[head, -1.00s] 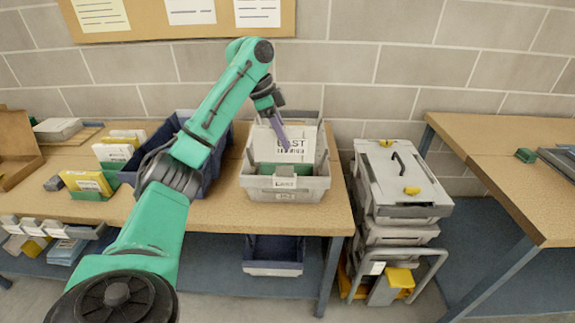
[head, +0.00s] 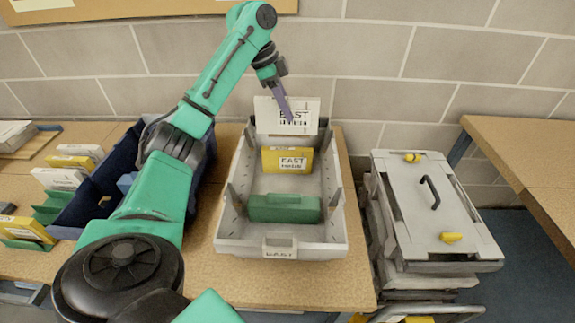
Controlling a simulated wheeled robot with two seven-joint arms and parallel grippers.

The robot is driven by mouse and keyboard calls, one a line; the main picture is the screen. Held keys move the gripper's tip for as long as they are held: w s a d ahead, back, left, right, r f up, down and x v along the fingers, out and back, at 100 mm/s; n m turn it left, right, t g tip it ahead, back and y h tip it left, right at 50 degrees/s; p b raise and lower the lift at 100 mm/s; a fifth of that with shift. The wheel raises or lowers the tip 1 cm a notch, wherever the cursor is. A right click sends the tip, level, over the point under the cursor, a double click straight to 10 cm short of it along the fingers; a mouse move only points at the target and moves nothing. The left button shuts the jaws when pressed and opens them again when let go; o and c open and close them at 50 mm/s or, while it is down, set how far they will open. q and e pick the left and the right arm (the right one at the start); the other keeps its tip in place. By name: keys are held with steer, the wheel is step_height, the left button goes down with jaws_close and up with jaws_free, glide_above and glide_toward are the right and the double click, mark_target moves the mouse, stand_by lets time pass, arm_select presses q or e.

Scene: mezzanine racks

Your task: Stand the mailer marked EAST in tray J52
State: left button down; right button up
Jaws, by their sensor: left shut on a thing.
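A white mailer marked EAST (head: 312,107) is upright at the back end of a long grey tray (head: 229,228). My left gripper (head: 288,112) is shut on its upper part, with a purple finger across its face. The mailer's upper part stands above the tray's back rim; I cannot tell whether its lower edge touches the tray. Inside the tray, a yellow mailer marked EAST (head: 287,159) stands in the middle and a green block-like piece (head: 284,208) sits nearer the front. The tray's front label (head: 280,251) is too small to read surely. My right gripper is out of view.
A dark blue bin (head: 85,207) stands left of the tray, partly behind my left arm. White and yellow mailers (head: 60,178) stand farther left. A stack of grey lidded crates (head: 420,215) stands right of the table. A block wall is close behind.

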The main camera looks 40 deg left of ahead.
mark_target(269, 133)
arm_select(q)
steer(key=shift+w+a+f, duration=0.35)
steer(key=shift+w, duration=0.05)
steer(key=shift+s+d+f, duration=0.15)
steer(key=shift+s+f, duration=0.1)
steer(key=shift+f, duration=0.45)
steer(key=f, duration=1.1)
steer(key=s+d+f, duration=0.1)
steer(key=f, duration=0.4)
steer(key=shift+f, duration=0.25)
steer(key=shift+a+f, duration=0.1)
steer(key=shift+f, duration=0.2)
steer(key=c, duration=1)
jaws_free()
steer(key=shift+o, duration=0.2)
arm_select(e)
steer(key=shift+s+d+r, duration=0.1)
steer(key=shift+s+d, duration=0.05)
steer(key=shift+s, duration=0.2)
arm_select(q)
steer(key=shift+r, duration=0.1)
steer(key=v, duration=1.2)
steer(key=shift+b, duration=0.35)
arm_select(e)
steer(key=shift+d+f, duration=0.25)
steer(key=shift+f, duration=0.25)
